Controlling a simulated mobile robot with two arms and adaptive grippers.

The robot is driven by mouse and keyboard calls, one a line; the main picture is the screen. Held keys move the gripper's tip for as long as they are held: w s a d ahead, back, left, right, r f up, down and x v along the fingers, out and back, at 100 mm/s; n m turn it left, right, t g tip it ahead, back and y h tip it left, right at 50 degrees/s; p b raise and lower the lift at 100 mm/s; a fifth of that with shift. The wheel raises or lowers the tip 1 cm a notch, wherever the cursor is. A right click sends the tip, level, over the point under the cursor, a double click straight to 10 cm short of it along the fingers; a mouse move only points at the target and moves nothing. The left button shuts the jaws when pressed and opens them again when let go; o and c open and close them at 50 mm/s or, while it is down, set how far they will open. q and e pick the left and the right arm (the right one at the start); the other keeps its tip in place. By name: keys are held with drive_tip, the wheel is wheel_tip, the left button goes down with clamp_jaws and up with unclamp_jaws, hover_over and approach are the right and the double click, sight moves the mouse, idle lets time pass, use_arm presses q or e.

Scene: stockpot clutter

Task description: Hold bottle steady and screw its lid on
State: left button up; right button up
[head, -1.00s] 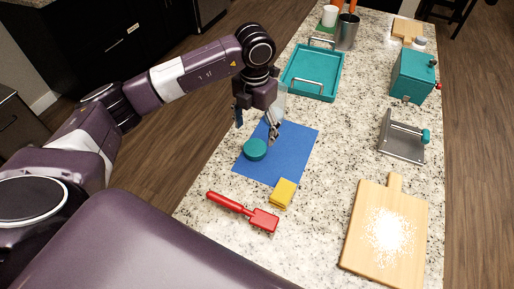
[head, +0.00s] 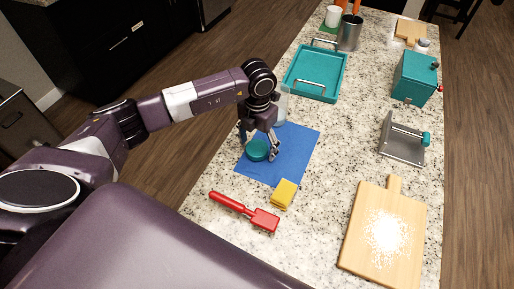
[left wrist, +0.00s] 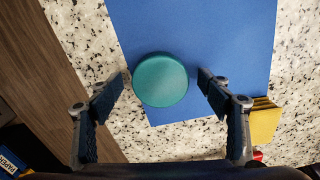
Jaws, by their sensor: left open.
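The teal round lid (head: 257,150) lies on the blue mat (head: 292,150), near its left edge. In the left wrist view the lid (left wrist: 160,79) is just ahead of the fingers, roughly between their tips. My left gripper (head: 259,152) is open and empty, pointing down above the lid with a finger on either side. The bottle (head: 282,107), clear and pale, stands at the mat's far end, partly hidden behind my left gripper and wrist. My right gripper is not in view.
A yellow sponge (head: 284,194) and a red-handled brush (head: 245,212) lie near the mat. A teal tray (head: 341,77) is behind it. A cutting board (head: 356,235), a metal slicer-like stand (head: 402,147) and a teal box (head: 415,78) are at right. The counter centre is clear.

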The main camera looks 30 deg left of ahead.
sight(258, 147)
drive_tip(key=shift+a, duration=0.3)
use_arm(q)
drive_tip(key=c, duration=1)
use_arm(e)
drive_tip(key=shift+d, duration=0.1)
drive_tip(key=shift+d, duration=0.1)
use_arm(q)
drive_tip(key=shift+r, duration=0.45)
wheel_tip(258, 147, up, 19)
drive_tip(key=shift+r+b, duration=0.1)
drive_tip(key=shift+b, duration=1)
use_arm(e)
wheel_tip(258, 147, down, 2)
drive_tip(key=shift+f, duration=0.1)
